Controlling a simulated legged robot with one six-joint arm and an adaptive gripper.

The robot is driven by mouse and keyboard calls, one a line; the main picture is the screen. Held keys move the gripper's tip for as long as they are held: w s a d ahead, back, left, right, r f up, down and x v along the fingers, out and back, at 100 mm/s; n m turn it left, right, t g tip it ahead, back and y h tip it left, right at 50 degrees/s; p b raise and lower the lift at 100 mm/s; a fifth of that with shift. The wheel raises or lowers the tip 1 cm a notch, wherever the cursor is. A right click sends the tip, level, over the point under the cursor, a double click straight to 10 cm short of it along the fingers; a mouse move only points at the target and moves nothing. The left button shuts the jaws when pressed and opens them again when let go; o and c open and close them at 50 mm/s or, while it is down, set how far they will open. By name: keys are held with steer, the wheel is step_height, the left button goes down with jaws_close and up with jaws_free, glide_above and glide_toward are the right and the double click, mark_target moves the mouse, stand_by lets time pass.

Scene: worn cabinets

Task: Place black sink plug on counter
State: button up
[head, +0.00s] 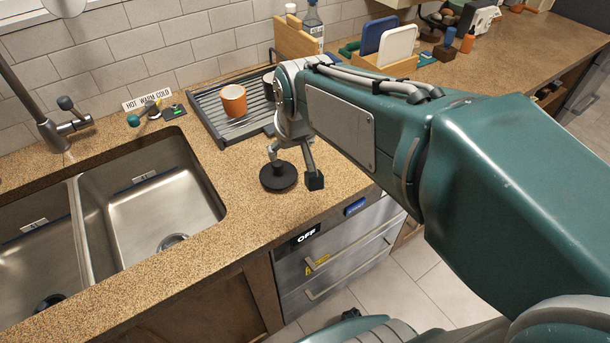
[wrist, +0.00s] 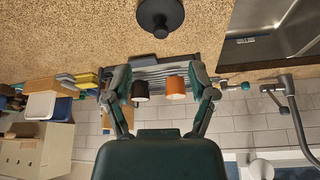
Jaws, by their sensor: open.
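The black sink plug (head: 279,179), a round disc with a short knob, lies flat on the speckled brown counter (head: 240,192), right of the sink. It also shows at the top of the wrist view (wrist: 160,16), on bare counter. My gripper (head: 293,167) is open over the counter at the plug. In the wrist view its two spread fingers (wrist: 160,82) have nothing held between them, and the plug appears apart from them. In the head view one finger overlaps the plug's knob and the other is to its right.
A double steel sink (head: 160,215) is at left. A drying rack (head: 207,107) with an orange cup (head: 233,100) and a dark cup (wrist: 140,90) stands behind the plug. The counter's front edge, above a drawer unit (head: 335,250), is close by.

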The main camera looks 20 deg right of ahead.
steer(key=s, duration=1.3)
steer(key=shift+s+t, duration=0.35)
steer(key=shift+t, duration=0.05)
steer(key=shift+r, duration=0.1)
